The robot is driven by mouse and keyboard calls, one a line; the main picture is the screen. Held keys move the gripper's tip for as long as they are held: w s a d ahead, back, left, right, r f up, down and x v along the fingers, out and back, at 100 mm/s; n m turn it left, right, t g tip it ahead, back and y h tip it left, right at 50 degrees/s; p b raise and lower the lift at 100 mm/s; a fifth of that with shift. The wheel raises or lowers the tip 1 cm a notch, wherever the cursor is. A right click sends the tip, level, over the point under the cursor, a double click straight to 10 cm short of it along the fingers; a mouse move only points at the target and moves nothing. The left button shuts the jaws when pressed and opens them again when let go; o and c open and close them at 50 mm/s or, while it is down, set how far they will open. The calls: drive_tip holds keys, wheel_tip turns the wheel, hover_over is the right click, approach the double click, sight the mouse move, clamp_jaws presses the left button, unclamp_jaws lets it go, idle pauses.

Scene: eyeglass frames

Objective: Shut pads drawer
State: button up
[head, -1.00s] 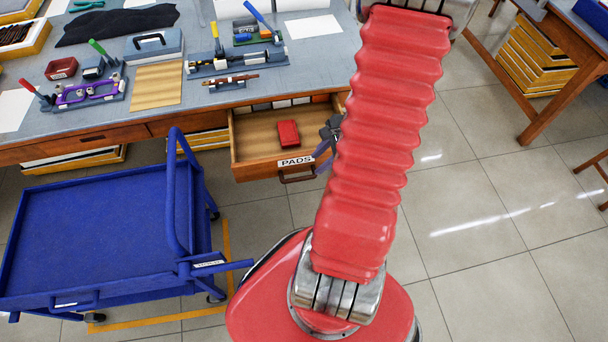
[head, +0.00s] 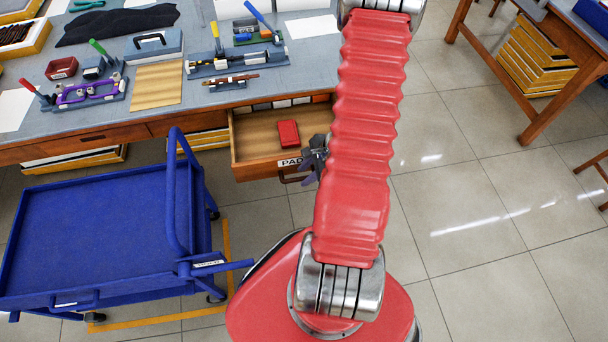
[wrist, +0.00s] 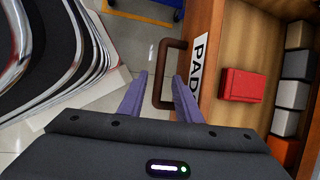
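The wooden pads drawer (head: 250,152) is pulled out from under the bench, with a red box (head: 288,133) inside. Its front bears a white PADS label (wrist: 198,68), partly covered by my gripper in the head view. The brown bar handle (wrist: 158,72) stands out from the drawer front. My gripper (wrist: 160,75) is open at the handle's near end. In the wrist view its two purple fingers lie either side of the handle's bar, the right one overlapping the handle's lower end. Whether they touch it I cannot tell. In the head view my gripper (head: 310,168) is right of the handle.
A blue cart (head: 95,235) stands left of the drawer, its handle close to the drawer's left side. The bench top (head: 225,92) above holds tools, fixtures and a purple eyeglass frame (head: 88,92). Several grey blocks (wrist: 290,94) sit farther back in the drawer.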

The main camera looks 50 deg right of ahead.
drive_tip(key=shift+w+f, duration=0.2)
drive_tip(key=shift+f, duration=0.3)
drive_tip(key=shift+a, duration=0.1)
drive_tip(key=shift+c, duration=0.2)
clamp_jaws()
